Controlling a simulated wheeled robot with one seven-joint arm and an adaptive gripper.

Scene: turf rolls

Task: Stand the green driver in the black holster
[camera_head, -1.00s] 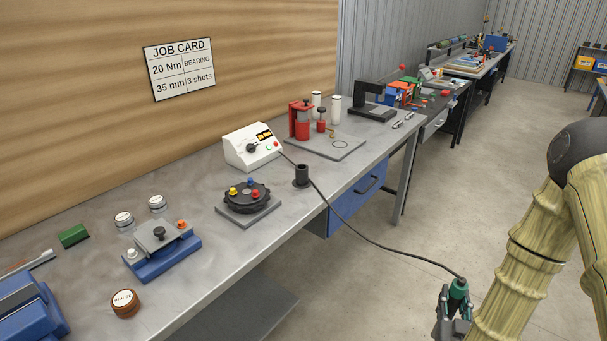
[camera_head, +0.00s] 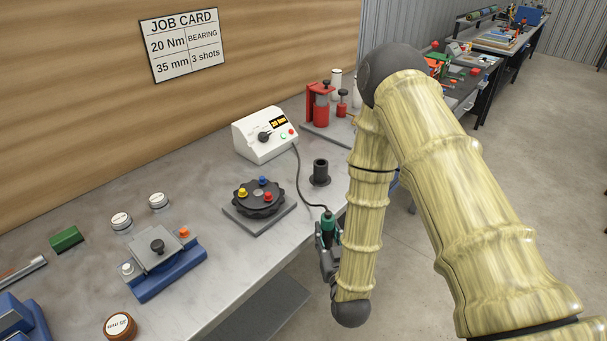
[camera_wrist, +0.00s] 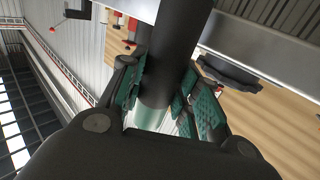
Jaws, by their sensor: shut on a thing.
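The green driver (camera_head: 328,228) is upright in the head view, at the front edge of the bench, with a black cable from its top. My gripper (camera_head: 328,260) is shut on it, partly hidden behind my arm. In the wrist view the driver's dark shaft (camera_wrist: 164,60) stands between the finger pads of my gripper (camera_wrist: 165,98). The black holster (camera_head: 320,173) is an upright cup on the bench, behind and slightly left of the driver, apart from it. Nothing shows standing in it.
The cable runs to a white controller box (camera_head: 264,134) behind the holster. A round black fixture with coloured knobs (camera_head: 259,197) sits left of the driver. A red press (camera_head: 320,106) stands at the back. A blue-based fixture (camera_head: 165,262) is further left. Open floor lies right.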

